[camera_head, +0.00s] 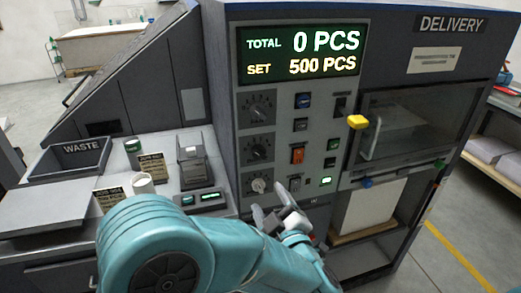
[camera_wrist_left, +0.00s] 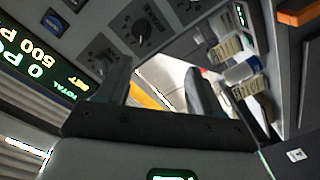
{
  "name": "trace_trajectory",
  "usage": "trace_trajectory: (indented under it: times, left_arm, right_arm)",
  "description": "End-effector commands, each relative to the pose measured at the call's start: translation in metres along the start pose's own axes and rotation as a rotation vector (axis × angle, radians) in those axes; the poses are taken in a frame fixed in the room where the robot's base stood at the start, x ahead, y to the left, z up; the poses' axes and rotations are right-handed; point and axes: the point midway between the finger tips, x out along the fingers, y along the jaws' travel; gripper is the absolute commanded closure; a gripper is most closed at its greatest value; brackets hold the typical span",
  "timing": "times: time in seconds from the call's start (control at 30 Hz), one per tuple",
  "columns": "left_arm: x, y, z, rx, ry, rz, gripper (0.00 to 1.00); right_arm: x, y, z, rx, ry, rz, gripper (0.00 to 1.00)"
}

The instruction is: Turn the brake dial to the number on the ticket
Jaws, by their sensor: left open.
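Three round dials sit in a column on the grey control panel: a dark top dial (camera_head: 258,109), a dark middle dial (camera_head: 258,147) and a paler bottom dial (camera_head: 259,185). My left gripper (camera_head: 270,204) is open, just below the bottom dial. In the wrist view its fingers (camera_wrist_left: 158,88) are apart and empty, with a dial (camera_wrist_left: 140,28) beyond them. My right gripper is not in view.
Buttons and a red switch (camera_head: 297,154) line the panel right of the dials. A lit display (camera_head: 302,53) reads TOTAL 0 PCS, SET 500 PCS. A yellow knob (camera_head: 357,122) juts out at the delivery window.

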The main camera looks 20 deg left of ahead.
Motion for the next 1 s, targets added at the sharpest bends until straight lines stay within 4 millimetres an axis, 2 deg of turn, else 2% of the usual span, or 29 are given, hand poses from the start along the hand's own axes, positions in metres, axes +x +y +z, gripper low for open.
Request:
trace_trajectory:
  times: [0.03, 0.1, 0.23, 0.37, 0.7, 0.9, 1.0]
  left_arm:
    - [-0.012, 0.016, -0.005, -0.022, -0.003, 0.023, 0.34]
    - [-0.02, 0.026, -0.009, -0.039, -0.005, 0.039, 0.34]
    - [-0.014, 0.031, -0.009, -0.044, -0.006, 0.042, 0.34]
    - [0.011, 0.032, -0.01, -0.043, -0.005, 0.039, 0.34]
    - [0.093, 0.035, -0.009, -0.041, -0.006, 0.04, 0.34]
    - [0.126, 0.036, -0.008, -0.041, -0.007, 0.042, 0.34]
    - [0.135, 0.037, -0.007, -0.041, -0.008, 0.044, 0.34]
  right_arm:
    - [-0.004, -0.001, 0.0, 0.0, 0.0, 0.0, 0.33]
    - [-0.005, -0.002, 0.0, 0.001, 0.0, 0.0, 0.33]
    - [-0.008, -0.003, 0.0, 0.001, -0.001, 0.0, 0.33]
    - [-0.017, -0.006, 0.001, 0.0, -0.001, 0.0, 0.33]
    - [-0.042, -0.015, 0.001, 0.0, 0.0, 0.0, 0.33]
    - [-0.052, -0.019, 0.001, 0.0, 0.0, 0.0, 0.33]
    - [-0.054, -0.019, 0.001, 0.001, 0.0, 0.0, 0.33]
